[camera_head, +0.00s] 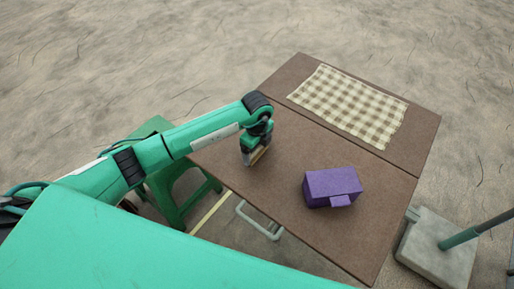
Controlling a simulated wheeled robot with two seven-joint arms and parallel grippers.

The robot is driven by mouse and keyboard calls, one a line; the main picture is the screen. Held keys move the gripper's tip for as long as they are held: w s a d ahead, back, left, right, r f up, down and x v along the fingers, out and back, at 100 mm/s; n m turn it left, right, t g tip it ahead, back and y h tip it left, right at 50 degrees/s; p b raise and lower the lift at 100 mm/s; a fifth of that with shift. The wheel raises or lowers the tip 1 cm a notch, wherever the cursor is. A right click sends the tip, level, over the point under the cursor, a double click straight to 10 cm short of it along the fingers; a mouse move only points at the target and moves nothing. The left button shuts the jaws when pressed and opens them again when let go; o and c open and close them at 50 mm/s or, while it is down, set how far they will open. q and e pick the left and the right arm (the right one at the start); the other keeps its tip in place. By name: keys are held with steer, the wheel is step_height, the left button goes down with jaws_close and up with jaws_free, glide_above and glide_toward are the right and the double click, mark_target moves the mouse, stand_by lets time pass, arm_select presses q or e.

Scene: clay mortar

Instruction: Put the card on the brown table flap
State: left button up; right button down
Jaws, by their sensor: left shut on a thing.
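The brown table (290,208) is in the middle of the head view, with a seam between its near flap and its far flap (420,135). My left gripper (256,158) is at the near flap's left part, pointing down, shut on a small pale thing that I take to be the card (260,155). Only a thin tan edge of it shows between the fingers; the rest is hidden. It is low over the brown surface, and I cannot tell whether it touches. My right gripper is not in view.
A purple box (330,186) with a small tab stands on the near flap, right of my left gripper. A checked cloth (350,104) lies on the far flap. A green stool (180,190) is at left; a grey base block with a green pole (440,250) is at right.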

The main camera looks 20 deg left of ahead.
arm_select(q)
steer(key=shift+f, duration=0.15)
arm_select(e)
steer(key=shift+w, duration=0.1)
arm_select(q)
steer(key=o, duration=0.6)
steer(key=shift+o, duration=0.7)
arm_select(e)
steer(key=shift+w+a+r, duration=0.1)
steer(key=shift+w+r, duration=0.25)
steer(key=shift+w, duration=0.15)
arm_select(q)
steer(key=shift+r, duration=0.45)
step_height(320, 180, up, 3)
steer(key=shift+r, duration=0.1)
step_height(320, 180, up, 7)
steer(key=shift+r+b, duration=0.2)
steer(key=shift+b, duration=0.15)
steer(key=shift+r, duration=0.4)
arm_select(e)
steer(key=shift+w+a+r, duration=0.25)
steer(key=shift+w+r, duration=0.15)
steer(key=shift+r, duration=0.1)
